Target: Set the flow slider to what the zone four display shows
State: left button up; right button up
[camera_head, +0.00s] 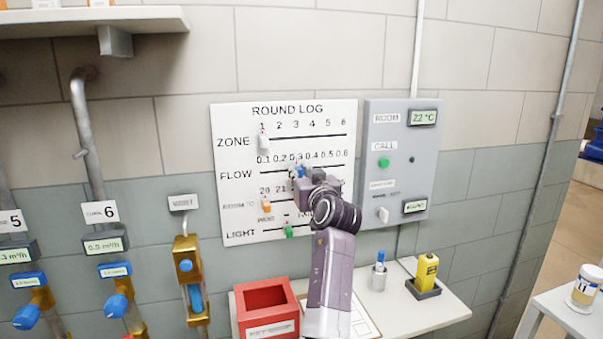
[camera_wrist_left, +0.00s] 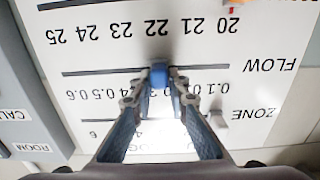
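The flow slider's blue knob (camera_head: 299,171) is on the FLOW row of the white ROUND LOG board (camera_head: 232,115), near the 0.3 mark. It also shows in the left wrist view (camera_wrist_left: 159,75), between the fingertips of my left gripper (camera_wrist_left: 160,82). The fingers stand close on both sides of the knob; whether they press on it is unclear. In the head view my left gripper (camera_head: 306,180) is at the board and covers part of the FLOW row. The zone four display is not in view. My right gripper is not in view.
Pipes with displays for zones 5 (camera_head: 15,252) and 6 (camera_head: 103,245) are at left. Other board sliders are white (camera_head: 264,142), orange (camera_head: 266,206) and green (camera_head: 289,231). A grey panel (camera_head: 375,150) hangs right. A red bin (camera_head: 266,305) stands below.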

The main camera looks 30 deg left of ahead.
aim_at(296, 133)
pick_arm(q)
jog(key=shift+o, duration=1.9)
jog(key=shift+w, duration=0.1)
jog(key=shift+a, duration=0.1)
notch_tip(296, 133, up, 10)
jog(key=shift+f, duration=0.1)
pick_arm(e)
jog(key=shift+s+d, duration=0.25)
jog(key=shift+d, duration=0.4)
pick_arm(q)
jog(key=shift+f, duration=0.1)
